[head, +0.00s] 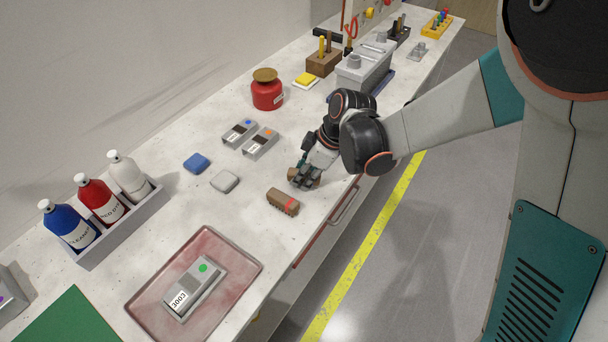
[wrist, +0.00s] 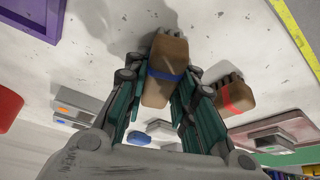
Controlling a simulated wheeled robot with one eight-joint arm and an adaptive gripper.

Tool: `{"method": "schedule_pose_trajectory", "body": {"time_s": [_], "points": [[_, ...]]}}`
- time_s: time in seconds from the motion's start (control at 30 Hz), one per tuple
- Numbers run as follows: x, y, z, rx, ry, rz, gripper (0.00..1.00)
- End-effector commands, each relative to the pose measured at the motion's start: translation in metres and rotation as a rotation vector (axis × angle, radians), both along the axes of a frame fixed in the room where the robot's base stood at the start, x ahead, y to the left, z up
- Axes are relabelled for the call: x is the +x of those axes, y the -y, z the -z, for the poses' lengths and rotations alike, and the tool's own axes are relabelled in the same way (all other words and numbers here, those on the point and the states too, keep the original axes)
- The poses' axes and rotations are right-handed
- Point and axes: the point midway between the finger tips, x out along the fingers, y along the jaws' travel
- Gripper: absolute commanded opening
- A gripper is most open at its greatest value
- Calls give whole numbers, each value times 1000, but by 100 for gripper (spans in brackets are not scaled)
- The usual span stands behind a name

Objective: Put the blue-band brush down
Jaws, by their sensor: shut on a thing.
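The blue-band brush (wrist: 166,68) is a brown block with a blue band and dark bristles. My gripper (head: 305,178) is shut on it, with a finger on each side in the wrist view. In the head view the fingers cover most of the brush, and it is low over the white bench near the front edge. I cannot tell whether it touches the bench. A similar brush with a red band (head: 283,201) lies on the bench just beside my gripper; it also shows in the wrist view (wrist: 232,96).
A pink tray (head: 243,255) holds a grey block with a green dot. Grey and blue pads (head: 197,162), grey blocks (head: 260,142) and a red pot (head: 267,95) stand further back. A bottle rack (head: 122,225) is at the left. Bare bench lies between the pads and my gripper.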

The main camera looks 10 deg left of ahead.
Motion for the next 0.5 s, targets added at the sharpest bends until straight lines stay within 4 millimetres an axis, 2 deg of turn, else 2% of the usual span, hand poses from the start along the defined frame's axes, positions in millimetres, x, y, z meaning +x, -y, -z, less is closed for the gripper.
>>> {"method": "schedule_pose_trajectory", "body": {"time_s": [0.47, 0.5], "points": [[-1, 1, 13, -3, -1, 0, 2], [-1, 1, 14, -4, -2, -1, 27]]}}
